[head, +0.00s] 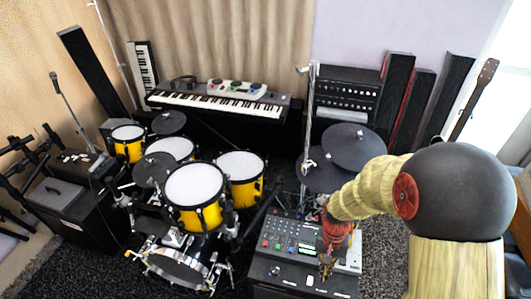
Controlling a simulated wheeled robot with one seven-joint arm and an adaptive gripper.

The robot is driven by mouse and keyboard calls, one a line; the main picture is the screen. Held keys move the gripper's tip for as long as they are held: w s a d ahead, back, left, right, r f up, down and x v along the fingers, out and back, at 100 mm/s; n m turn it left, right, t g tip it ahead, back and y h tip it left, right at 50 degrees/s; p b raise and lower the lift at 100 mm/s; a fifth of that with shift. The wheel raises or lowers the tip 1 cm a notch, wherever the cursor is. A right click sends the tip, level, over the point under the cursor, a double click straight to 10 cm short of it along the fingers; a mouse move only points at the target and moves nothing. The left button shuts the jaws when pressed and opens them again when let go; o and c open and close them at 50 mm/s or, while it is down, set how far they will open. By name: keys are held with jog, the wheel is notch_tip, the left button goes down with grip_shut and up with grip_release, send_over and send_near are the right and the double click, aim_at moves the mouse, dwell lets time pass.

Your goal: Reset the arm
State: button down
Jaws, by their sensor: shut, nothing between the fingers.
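My gripper (326,268) is small in the head view, at the lower middle, right of the drum kit. It points down in front of a grey control unit with pads and buttons (290,238), which sits on a black case (280,279). The fingers are together and hold nothing. My arm reaches in from the right and hides the unit's right part. I cannot tell whether the fingertips touch the unit or the case.
A yellow drum kit (195,184) stands left of the gripper. Dark cymbals (353,146) on a stand are behind it. A keyboard (217,100) and an amplifier (345,93) are at the back. A guitar neck (476,95) rises at the right.

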jog(key=s+r+n+t, duration=0.1)
jog(key=s+r+t, duration=0.1)
jog(key=r, duration=0.8)
jog(key=s+r+n+t, duration=0.2)
jog(key=s+r+t, duration=0.1)
jog(key=r, duration=0.8)
jog(key=s+r+n+t, duration=0.1)
jog(key=s+r+t, duration=0.2)
jog(key=r, duration=0.8)
jog(key=shift+s, duration=0.45)
jog(key=shift+f, duration=0.1)
jog(key=shift+w+d, duration=0.1)
